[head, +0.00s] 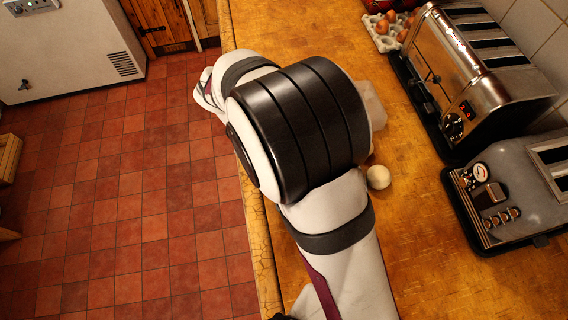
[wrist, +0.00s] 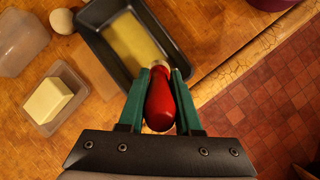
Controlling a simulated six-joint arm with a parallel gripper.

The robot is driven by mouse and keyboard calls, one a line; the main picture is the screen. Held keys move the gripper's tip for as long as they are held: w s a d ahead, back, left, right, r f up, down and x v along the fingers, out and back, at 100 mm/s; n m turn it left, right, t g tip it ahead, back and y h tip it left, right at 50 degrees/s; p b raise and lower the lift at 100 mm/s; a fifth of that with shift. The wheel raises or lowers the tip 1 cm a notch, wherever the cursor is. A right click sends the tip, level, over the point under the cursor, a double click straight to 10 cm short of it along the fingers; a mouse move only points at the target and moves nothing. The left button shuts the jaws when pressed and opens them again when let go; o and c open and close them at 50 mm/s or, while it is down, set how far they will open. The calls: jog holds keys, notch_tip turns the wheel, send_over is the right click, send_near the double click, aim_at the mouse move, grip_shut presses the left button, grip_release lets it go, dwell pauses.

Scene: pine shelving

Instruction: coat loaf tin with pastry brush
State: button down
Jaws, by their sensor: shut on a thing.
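The pastry brush (wrist: 160,104) has a red handle, and my gripper (wrist: 159,74) is shut on it in the wrist view. The handle points back toward the gripper's palm, and the bristle end is largely hidden beyond the fingertips. The dark loaf tin (wrist: 101,52) lies on the counter just beyond the fingertips, with the brush's far end over its near part. The tin's floor shows a yellow layer; I cannot tell how evenly it covers. In the head view my arm hides the gripper, brush and tin.
A butter block (wrist: 47,101) sits in a shallow dish (wrist: 77,88) left of the tin. A pale round object (wrist: 62,20) and a translucent container (wrist: 24,42) stand behind it. Two toasters (head: 470,70) line the wall; eggs (head: 385,25) lie behind. The counter edge (wrist: 236,62) is right of the tin.

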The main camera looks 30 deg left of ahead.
jog(key=shift+f, duration=1.6)
jog(key=shift+w+d+f, duration=0.15)
jog(key=shift+d+f, duration=0.05)
jog(key=shift+f, duration=0.55)
jog(key=shift+w+d, duration=1.15)
notch_tip(320, 180, up, 8)
